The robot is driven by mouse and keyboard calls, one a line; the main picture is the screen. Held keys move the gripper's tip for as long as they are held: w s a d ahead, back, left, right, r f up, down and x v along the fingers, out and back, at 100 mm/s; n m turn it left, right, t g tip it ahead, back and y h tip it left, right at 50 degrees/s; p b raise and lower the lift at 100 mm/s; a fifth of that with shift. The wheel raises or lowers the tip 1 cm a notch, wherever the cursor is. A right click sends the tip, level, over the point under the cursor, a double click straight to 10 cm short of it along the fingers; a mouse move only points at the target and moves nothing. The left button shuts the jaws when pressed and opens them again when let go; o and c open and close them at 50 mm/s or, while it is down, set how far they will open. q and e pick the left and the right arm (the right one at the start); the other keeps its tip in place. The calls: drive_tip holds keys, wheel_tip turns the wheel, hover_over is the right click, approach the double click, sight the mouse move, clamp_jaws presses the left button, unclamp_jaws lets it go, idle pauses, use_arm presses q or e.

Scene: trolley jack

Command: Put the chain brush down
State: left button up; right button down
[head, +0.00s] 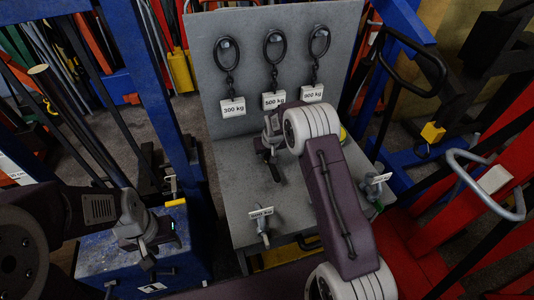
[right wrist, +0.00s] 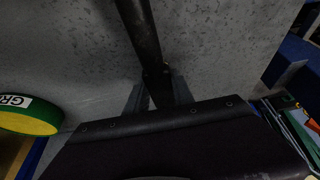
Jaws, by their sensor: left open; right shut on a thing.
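My right gripper (head: 270,158) hangs over the rear middle of the grey bench top. It is shut on a dark, rod-like thing, which I take to be the chain brush (head: 275,173). In the right wrist view the dark rod (right wrist: 143,35) runs from the top edge down between the fingers (right wrist: 157,93), above the speckled grey surface. I cannot tell whether it touches the surface, and its bristles are not clear. My left gripper (head: 140,274) is open at the lower left, near a blue box and away from the bench.
The grey bench (head: 235,190) has a labelled metal fitting (head: 262,232) at front and another (head: 376,182) at right. Rings with weight tags (head: 273,101) hang on the back panel. A green-yellow round tin (right wrist: 28,117) stands beside my right gripper. Bare bench lies to the left.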

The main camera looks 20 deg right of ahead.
drive_tip(key=shift+w+f, duration=0.1)
drive_tip(key=shift+f, duration=0.25)
drive_tip(key=shift+f, duration=0.15)
drive_tip(key=c, duration=1.1)
unclamp_jaws()
